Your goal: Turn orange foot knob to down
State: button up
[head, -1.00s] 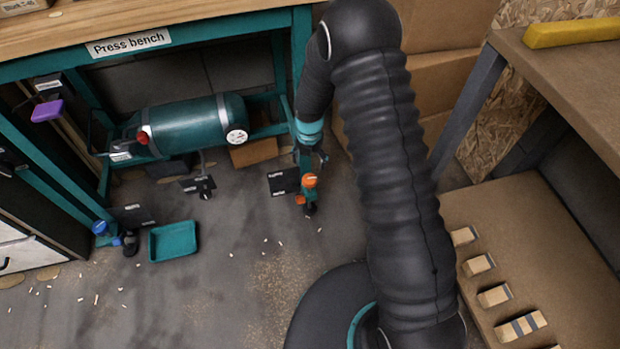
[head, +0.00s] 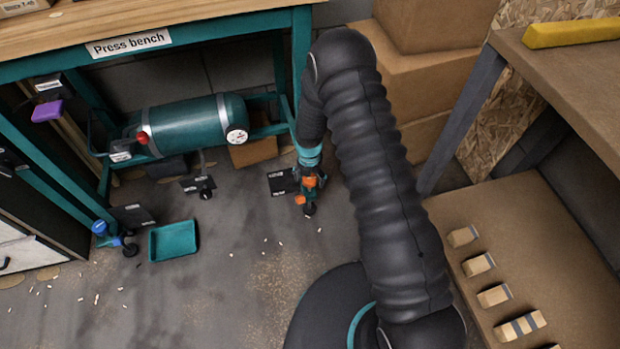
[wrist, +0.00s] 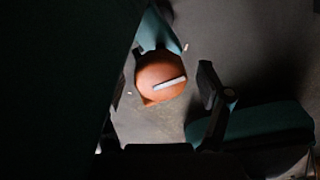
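The orange foot knob (head: 310,182) sits on the foot of the press bench's right front leg, low near the floor. In the wrist view the knob (wrist: 158,82) is a round orange cap with a pale bar that slants slightly up to the right. My gripper (head: 312,170) is right above and around the knob in the head view and partly covers it. In the wrist view my gripper (wrist: 170,82) is open, with a finger on each side of the knob. A gap shows on the right; contact on the dark left side cannot be told.
A black label plate (head: 282,182) stands just left of the knob. A teal tank (head: 190,125) lies under the press bench (head: 190,38). A blue foot knob (head: 100,228) and a teal tray (head: 173,241) are at the left. Cardboard boxes (head: 440,85) stand at right behind my arm.

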jog(key=c, duration=1.1)
jog(key=shift+f+m+b, duration=0.1)
jog(key=shift+m+b, duration=0.25)
jog(key=shift+m, duration=0.15)
jog(key=m+b, duration=0.2)
jog(key=m, duration=0.1)
jog(key=shift+m, duration=0.4)
jog(key=m+b, duration=0.3)
jog(key=m, duration=0.3)
jog(key=m+b, duration=0.2)
jog(key=m, duration=0.3)
jog(key=shift+m, duration=0.4)
jog(key=m+b, duration=0.1)
jog(key=m, duration=0.4)
jog(key=shift+m, duration=0.3)
jog(key=shift+w, duration=0.1)
